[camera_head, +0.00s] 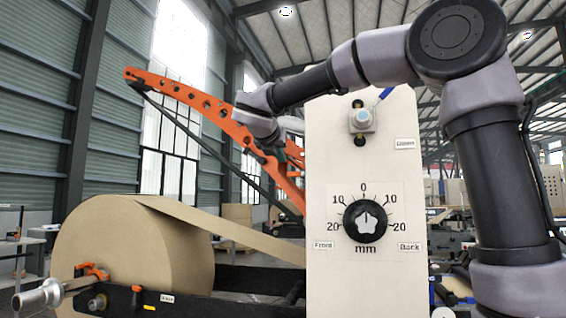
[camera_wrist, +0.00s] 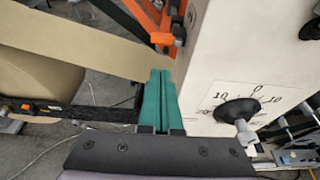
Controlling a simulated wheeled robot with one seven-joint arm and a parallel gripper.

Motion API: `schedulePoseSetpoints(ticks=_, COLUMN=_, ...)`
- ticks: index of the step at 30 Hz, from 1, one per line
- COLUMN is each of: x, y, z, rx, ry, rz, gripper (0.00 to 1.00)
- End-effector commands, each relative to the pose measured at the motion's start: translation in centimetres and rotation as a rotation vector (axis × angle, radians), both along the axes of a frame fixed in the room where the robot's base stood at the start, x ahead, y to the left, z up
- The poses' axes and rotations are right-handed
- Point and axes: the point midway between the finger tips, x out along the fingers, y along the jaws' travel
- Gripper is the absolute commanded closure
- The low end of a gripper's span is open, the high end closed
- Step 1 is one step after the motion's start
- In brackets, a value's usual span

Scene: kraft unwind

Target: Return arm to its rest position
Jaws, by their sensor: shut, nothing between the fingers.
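My arm arches in from the right in the head view, over the top of the white control panel (camera_head: 330,150). Its wrist end hangs at the panel's left edge, in front of the orange arm (camera_head: 190,98). My gripper shows in the wrist view as two green fingers (camera_wrist: 158,85), pressed together with nothing between them. In that view the fingers are left of the panel (camera_wrist: 225,50) and overlap its edge; I cannot tell the gap. A black knob (camera_head: 365,221) sits on the panel's scale, its pointer near 0. The knob also shows in the wrist view (camera_wrist: 237,110).
A large kraft paper roll (camera_head: 130,255) stands at the left, its web (camera_head: 235,232) running right behind the panel. A metal shaft end (camera_head: 40,298) sticks out at the lower left. Open air lies above the roll.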

Motion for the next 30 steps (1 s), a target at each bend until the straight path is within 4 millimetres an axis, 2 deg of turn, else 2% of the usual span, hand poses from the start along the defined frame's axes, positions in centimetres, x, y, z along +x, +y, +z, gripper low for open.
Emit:
schedulePoseSetpoints(ticks=16, x=-0.2, y=0.0, z=0.1, rx=0.000, ry=0.000, rz=-0.001, gripper=1.00)
schedulePoseSetpoints(ticks=19, x=-0.5, y=-0.7, z=-0.3, rx=0.034, ry=0.005, rz=-0.018, gripper=1.00)
schedulePoseSetpoints(ticks=20, x=-0.7, y=-1.3, z=-0.5, rx=0.064, ry=0.007, rz=-0.032, gripper=1.00)
schedulePoseSetpoints(ticks=23, x=-2.3, y=-4.7, z=-2.5, rx=0.257, ry=0.024, rz=-0.131, gripper=1.00)
schedulePoseSetpoints(ticks=26, x=-5.4, y=-9.4, z=-6.0, rx=0.582, ry=0.035, rz=-0.317, gripper=1.00)
schedulePoseSetpoints(ticks=27, x=-7.0, y=-11.3, z=-7.6, rx=0.734, ry=0.031, rz=-0.413, gripper=1.00)
schedulePoseSetpoints(ticks=30, x=-11.5, y=-15.0, z=-11.6, rx=1.124, ry=0.001, rz=-0.682, gripper=1.00)
